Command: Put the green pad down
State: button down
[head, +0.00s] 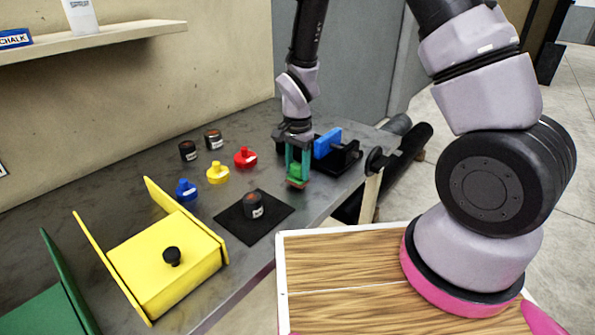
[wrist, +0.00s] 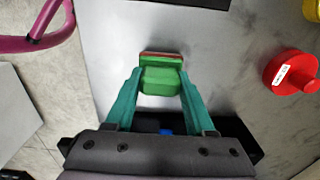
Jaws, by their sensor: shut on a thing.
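My gripper (head: 298,163) has teal fingers and is shut on the green pad (head: 296,171). It points down over the right part of the grey bench, near the front edge. In the wrist view the green pad (wrist: 162,80) sits between the two fingertips (wrist: 161,84), with a reddish-brown layer along its far side. In the head view this reddish layer is at the pad's bottom. The pad is at or just above the bench top; I cannot tell whether it touches.
A black device with a blue block (head: 327,142) stands behind and right of my gripper. Red (head: 245,158), yellow (head: 217,173) and blue (head: 186,190) bottles stand left. A yellow fixture (head: 150,250) is front left.

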jog(key=shift+f, duration=0.45)
jog(key=shift+f, duration=0.1)
jog(key=shift+c, duration=1.3)
grip_release()
notch_tip(320, 180, up, 12)
jog(key=r, duration=0.1)
notch_tip(320, 180, up, 7)
jog(key=t+y, duration=0.1)
send_over(298, 164)
jog(key=d, duration=0.4)
jog(key=s+d+r+n+t, duration=0.2)
jog(key=s+d+r+t, duration=0.1)
jog(key=s+d+r, duration=0.4)
jog(key=s+d+r+n+t+y, duration=0.1)
jog(key=s+d+r, duration=0.5)
jog(key=r, duration=0.6)
jog(key=shift+s+d+r+n+t, duration=0.2)
jog(key=shift+s+d+n+t, duration=0.3)
jog(key=shift+n+t, duration=0.5)
